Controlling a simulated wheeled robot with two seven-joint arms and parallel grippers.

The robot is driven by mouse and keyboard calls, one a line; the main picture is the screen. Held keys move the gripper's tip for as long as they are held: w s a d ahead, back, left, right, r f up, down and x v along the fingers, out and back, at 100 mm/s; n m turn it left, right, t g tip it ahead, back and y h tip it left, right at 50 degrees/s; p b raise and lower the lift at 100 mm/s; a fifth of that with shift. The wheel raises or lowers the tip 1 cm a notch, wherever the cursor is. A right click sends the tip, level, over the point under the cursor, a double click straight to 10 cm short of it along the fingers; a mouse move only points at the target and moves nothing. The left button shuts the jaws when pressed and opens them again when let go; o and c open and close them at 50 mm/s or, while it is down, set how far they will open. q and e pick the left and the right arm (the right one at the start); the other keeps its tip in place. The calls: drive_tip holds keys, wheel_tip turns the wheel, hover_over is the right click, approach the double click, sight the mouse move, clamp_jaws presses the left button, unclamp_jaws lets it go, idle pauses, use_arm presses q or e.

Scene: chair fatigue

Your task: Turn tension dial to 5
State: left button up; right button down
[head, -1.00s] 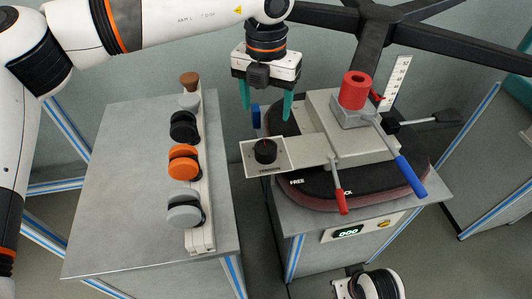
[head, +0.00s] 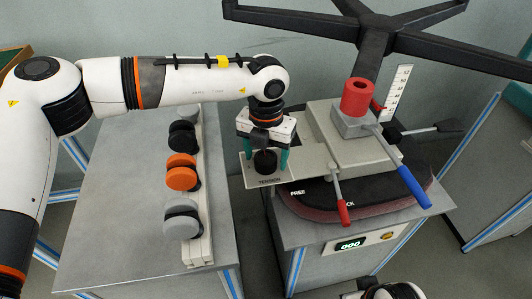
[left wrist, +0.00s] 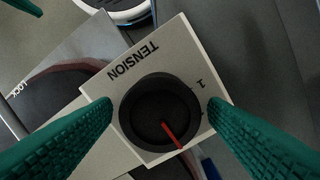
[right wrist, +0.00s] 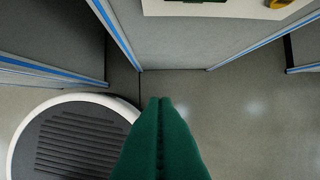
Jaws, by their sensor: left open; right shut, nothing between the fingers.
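The tension dial (head: 265,160) is a black round knob on a pale plate (head: 254,180) marked TENSION. In the left wrist view the dial (left wrist: 160,112) has a red pointer line aimed at the lower right of the picture. A "1" shows on the plate beside it; other marks are hidden or unclear. My left gripper (head: 264,160) is above the dial, open, with green fingers on either side of it. In the left wrist view the fingers stand apart from the knob. My right gripper (right wrist: 160,108) is shut and empty, pointing at the floor.
The dial plate joins a grey mechanism (head: 345,145) with a red-handled lever (head: 342,205), a blue-handled lever (head: 412,187) and a red cylinder (head: 357,97). A counter display (head: 350,244) reads 000. Casters stand on a rack (head: 196,220) on the left table (head: 120,200).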

use_arm(q)
drive_tip(key=c, duration=1)
